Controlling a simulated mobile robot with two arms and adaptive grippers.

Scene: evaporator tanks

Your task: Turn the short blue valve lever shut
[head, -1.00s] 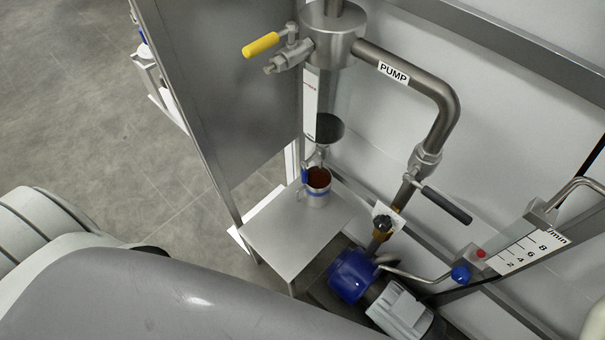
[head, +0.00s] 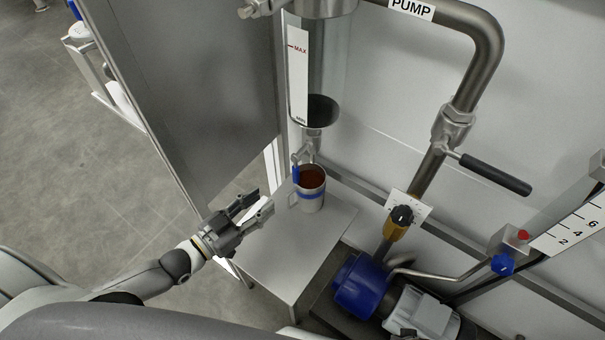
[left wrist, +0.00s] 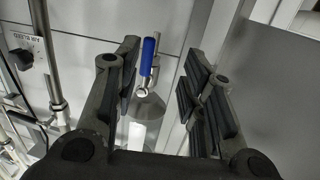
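The short blue valve lever (head: 295,174) hangs down beside the small metal outlet valve (head: 307,152), under the sight-glass column. In the left wrist view the lever (left wrist: 148,57) shows between my open fingers, farther off and not touched. My left gripper (head: 261,200) is open and empty, its fingers pointing at the mug and valve from the lower left. A white mug (head: 312,200) with a blue band and brown liquid stands below the outlet. My right gripper is not in view.
The mug stands on a small metal table (head: 290,245). A grey panel (head: 190,90) rises at the left. The blue pump (head: 358,285), black knob (head: 402,215) and black-handled lever (head: 497,175) are to the right.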

